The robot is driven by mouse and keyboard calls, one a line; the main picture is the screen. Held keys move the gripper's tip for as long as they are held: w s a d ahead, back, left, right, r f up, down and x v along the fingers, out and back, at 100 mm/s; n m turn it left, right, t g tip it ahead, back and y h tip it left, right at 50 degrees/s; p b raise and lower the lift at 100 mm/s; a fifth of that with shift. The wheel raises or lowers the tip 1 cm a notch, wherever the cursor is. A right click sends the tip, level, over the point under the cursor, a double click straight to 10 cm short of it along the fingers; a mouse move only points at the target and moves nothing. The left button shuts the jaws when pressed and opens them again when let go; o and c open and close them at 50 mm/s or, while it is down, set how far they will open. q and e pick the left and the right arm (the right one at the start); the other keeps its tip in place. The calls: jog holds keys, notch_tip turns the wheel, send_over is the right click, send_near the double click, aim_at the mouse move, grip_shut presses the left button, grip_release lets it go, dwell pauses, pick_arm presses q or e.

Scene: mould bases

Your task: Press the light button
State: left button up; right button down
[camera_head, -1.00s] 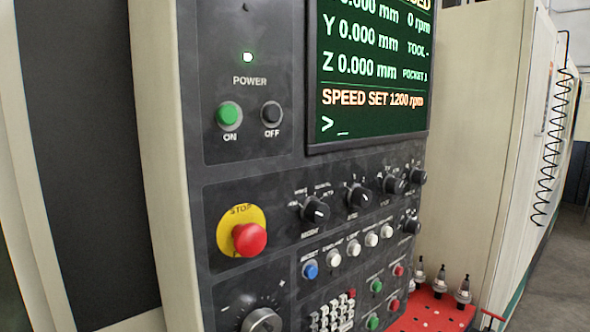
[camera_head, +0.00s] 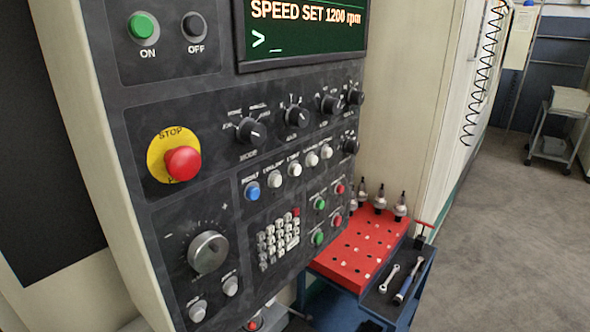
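The dark control panel (camera_head: 225,203) of a machine fills the left and middle of the view. A row of small round buttons crosses it below the dark knobs. The row starts at the left with a blue button (camera_head: 252,190), followed by several white ones. The third button in the row, a white one (camera_head: 295,169), has a small blurred label above it that seems to read LIGHT. Nothing touches or covers the row. Neither of my grippers is in view.
A red stop button (camera_head: 183,163) on a yellow disc sits left of the row. A keypad (camera_head: 279,240) and green and red buttons lie below. A red-topped cart (camera_head: 357,250) with tool holders and wrenches stands right of the panel. The floor (camera_head: 480,255) at right is open.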

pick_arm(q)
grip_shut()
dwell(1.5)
